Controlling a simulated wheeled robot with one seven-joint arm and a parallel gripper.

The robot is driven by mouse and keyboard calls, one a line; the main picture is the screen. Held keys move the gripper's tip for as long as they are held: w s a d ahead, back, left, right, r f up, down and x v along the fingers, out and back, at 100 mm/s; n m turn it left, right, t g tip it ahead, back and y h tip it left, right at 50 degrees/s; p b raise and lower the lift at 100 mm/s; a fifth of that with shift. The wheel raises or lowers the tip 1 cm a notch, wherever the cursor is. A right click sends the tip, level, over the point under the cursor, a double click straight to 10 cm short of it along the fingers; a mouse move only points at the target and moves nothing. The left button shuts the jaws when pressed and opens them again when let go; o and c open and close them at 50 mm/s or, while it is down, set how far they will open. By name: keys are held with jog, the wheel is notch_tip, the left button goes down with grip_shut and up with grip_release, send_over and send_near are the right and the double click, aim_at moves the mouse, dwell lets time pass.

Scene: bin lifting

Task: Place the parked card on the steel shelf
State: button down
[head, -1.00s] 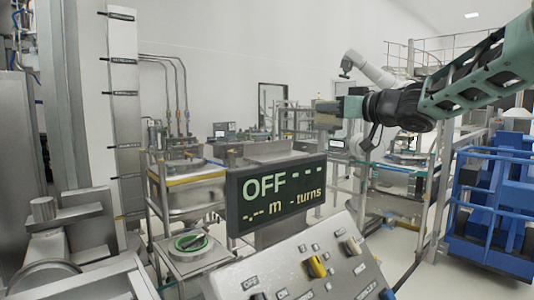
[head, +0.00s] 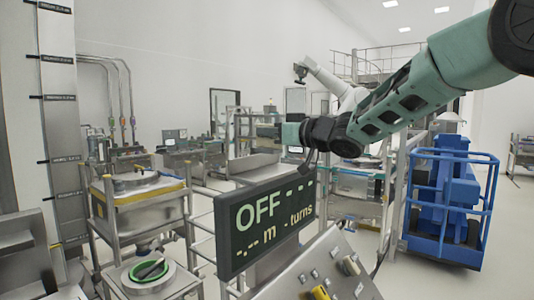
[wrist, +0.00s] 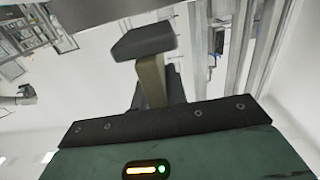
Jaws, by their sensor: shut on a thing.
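My gripper (head: 268,131) reaches left across the middle of the head view, in front of the far machines; its tip is small there. In the wrist view my gripper (wrist: 155,65) shows dark fingers closed on a narrow tan piece (wrist: 152,82). It may be the card seen nearly edge-on; I cannot read any marking. A grey steel surface (head: 252,162) with a raised back lies below the gripper, behind the display. I cannot tell whether it is the steel shelf. The gripper is apart from it.
A display reading OFF (head: 265,222) and a sloped control panel (head: 325,275) stand in front. A steel frame with a round vessel (head: 137,184) is at left. A blue lift cage (head: 450,205) is at right. Open floor lies beyond the cage.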

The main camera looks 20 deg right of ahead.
aim_at(279, 150)
jog(key=shift+f, duration=2.25)
jog(key=shift+f, duration=0.2)
jog(key=c, duration=1.4)
grip_release()
jog(key=shift+r+p, duration=0.2)
jog(key=shift+p, duration=0.1)
jog(key=b+v, duration=0.3)
jog(key=v, duration=0.9)
jog(key=shift+b, duration=0.3)
jog(key=shift+a, duration=0.1)
